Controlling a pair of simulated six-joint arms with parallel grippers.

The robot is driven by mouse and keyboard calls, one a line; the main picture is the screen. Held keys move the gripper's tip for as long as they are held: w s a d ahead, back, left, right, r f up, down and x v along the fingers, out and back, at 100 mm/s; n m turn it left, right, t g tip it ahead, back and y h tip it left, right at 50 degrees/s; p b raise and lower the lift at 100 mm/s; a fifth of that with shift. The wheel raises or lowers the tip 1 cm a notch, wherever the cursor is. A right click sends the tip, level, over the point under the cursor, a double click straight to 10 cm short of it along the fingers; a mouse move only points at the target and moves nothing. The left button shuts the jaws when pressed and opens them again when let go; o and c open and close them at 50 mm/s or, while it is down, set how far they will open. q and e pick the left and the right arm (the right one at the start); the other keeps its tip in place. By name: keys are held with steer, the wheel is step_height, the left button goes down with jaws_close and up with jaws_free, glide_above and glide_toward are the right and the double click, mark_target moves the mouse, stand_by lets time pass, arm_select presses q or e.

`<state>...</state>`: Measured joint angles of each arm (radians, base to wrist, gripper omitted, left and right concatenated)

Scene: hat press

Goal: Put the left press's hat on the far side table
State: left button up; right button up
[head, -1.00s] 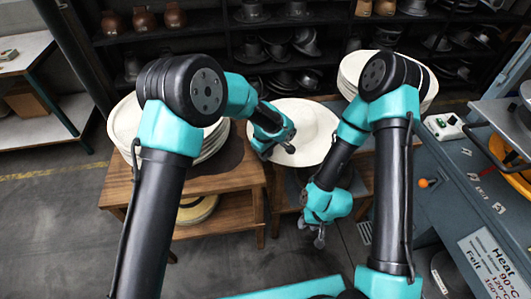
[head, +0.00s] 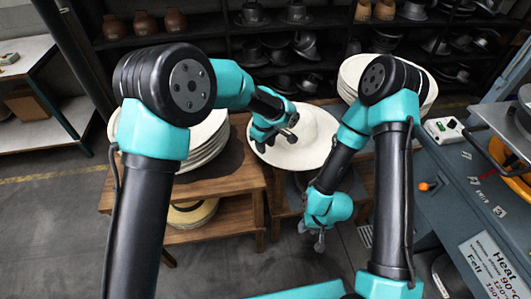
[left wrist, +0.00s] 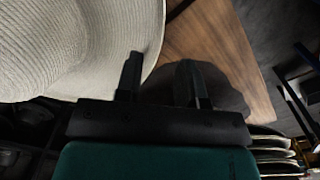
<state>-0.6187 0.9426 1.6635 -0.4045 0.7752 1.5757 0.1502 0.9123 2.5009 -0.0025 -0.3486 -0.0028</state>
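A cream wide-brimmed hat (head: 318,150) lies at the middle of the head view, beyond the gap between my arms. It fills the upper left of the left wrist view (left wrist: 70,45). Whether a finger touches the hat is unclear. My right gripper (head: 311,235) hangs low, open and empty, nearer than the hat. The hat's support is mostly hidden.
A wooden table (head: 225,185) bears a stack of cream hats (head: 205,150), with more hats (head: 192,213) on its lower shelf. Another hat stack (head: 425,92) stands at the right. A blue-grey machine (head: 440,200) bounds the right; dark shelves (head: 225,60) line the back.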

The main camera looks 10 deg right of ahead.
arm_select(q)
step_height(320, 180, up, 6)
steer(key=shift+f, duration=0.25)
stand_by(0.5)
